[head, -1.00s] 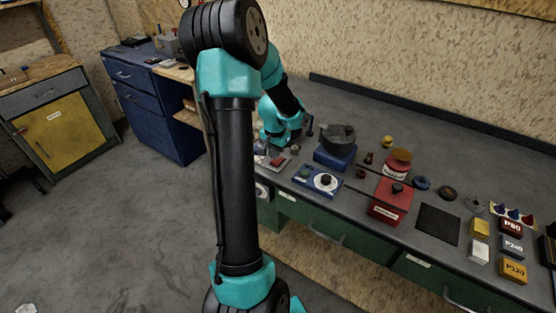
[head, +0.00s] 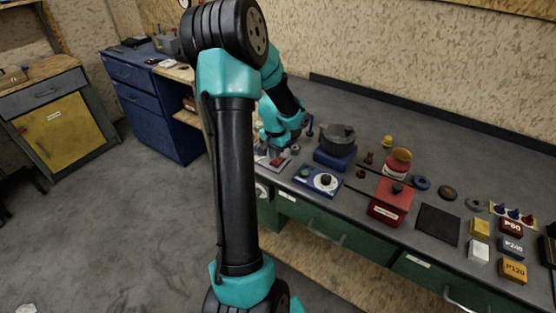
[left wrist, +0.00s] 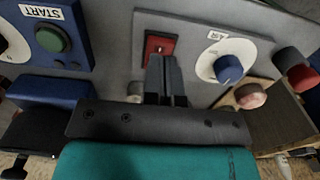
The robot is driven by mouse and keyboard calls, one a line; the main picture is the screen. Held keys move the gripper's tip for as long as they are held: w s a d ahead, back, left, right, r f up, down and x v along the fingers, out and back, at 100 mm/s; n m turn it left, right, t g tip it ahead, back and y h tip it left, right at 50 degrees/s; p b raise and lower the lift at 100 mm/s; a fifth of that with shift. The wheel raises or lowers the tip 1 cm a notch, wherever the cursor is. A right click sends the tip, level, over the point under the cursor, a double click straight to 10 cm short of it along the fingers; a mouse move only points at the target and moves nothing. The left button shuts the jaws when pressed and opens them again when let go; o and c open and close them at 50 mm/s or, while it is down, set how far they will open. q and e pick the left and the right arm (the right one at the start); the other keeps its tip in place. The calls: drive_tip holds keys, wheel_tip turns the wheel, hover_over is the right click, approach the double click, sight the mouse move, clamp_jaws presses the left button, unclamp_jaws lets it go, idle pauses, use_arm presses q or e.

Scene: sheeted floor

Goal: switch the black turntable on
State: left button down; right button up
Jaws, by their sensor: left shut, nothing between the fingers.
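The black turntable (head: 338,137) is a dark round piece on a blue base on the bench in the head view. A grey panel with a red switch (left wrist: 160,46) and a white dial with a blue knob (left wrist: 228,68) fills the middle of the left wrist view. My left gripper (left wrist: 166,60) is shut and empty, its fingertips at the lower part of the red switch; whether they touch it I cannot tell. In the head view my left gripper (head: 277,148) is over that panel, partly hidden by my arm. My right gripper is not in view.
A blue box with a green START button (left wrist: 52,39) stands left of the panel in the wrist view. The red box (head: 391,199), several small discs and labelled blocks (head: 512,246) lie to the right on the bench. The bench's back is clear.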

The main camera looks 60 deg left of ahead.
sight(276, 162)
use_arm(q)
drive_tip(key=shift+f, duration=1.35)
idle(0.9)
drive_tip(key=shift+r, duration=3.55)
